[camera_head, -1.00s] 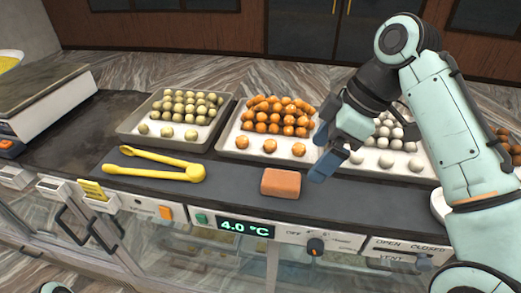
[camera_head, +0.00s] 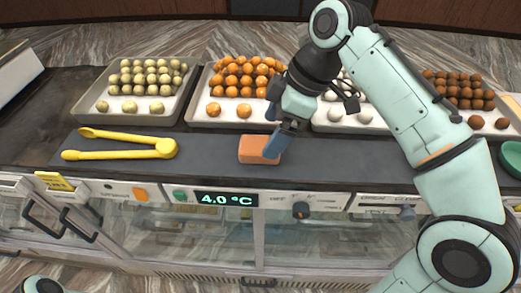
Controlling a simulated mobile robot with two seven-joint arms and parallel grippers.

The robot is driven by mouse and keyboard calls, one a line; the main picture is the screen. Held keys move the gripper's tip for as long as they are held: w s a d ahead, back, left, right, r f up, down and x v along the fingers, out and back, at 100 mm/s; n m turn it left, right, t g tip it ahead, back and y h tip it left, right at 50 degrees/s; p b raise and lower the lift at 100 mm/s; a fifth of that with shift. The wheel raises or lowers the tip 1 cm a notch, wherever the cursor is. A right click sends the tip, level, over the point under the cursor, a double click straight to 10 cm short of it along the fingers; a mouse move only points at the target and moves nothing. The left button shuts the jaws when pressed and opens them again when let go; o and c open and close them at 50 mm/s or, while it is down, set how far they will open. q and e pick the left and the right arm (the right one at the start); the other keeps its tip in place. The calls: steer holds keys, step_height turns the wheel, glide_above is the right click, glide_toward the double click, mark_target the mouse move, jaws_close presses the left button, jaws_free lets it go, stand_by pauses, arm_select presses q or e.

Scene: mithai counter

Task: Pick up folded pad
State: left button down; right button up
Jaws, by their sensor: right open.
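The folded pad (camera_head: 257,150) is a small orange-brown block lying flat on the dark counter top, near its front edge and below the tray of orange sweets. My right gripper (camera_head: 276,144) comes down from above at the pad's right end. It is open, and its blue fingers overlap the pad's right side in the picture. Whether they touch it I cannot tell. My left gripper is out of view.
Yellow tongs (camera_head: 120,146) lie on the counter left of the pad. Trays of pale green sweets (camera_head: 139,112), orange sweets (camera_head: 207,117), white sweets and brown sweets stand behind. The counter front holds a temperature display (camera_head: 226,199) and a knob (camera_head: 301,210). Bare counter lies between tongs and pad.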

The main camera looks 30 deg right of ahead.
mark_target(259, 144)
steer(key=f, duration=0.1)
steer(key=w+a+f, duration=0.1)
steer(key=w+f, duration=0.1)
steer(key=shift+a+f+b, duration=0.15)
steer(key=shift+f+b, duration=0.15)
steer(key=shift+f, duration=0.05)
steer(key=shift+s+a+f, duration=0.15)
steer(key=shift+f, duration=0.15)
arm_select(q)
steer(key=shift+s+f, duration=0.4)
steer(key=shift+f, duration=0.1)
arm_select(e)
steer(key=c, duration=1.1)
steer(key=shift+c, duration=0.2)
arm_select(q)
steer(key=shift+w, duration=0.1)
arm_select(e)
steer(key=shift+r, duration=0.15)
